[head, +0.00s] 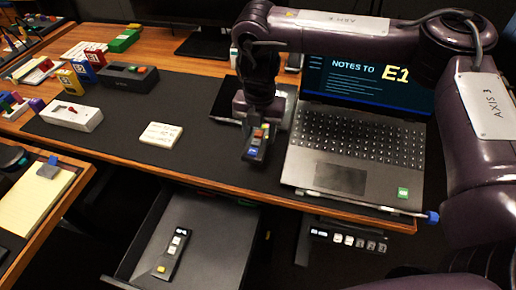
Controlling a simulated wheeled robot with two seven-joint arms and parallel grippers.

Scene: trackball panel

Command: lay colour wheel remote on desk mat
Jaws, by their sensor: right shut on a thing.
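A dark remote with small coloured buttons (256,146), which looks like the colour wheel remote, hangs tilted from my right gripper (260,127). My right gripper is shut on its upper end. The black desk mat (200,112) covers much of the desk left of the laptop. The remote shows over the mat's front right part, just left of the laptop; I cannot tell whether it touches the mat. The gripper hides part of the remote. My left gripper is not in view.
An open laptop (340,150) stands at right, and a dark flat tablet-like thing (226,107) lies behind the gripper. An open drawer below holds another remote (172,252).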

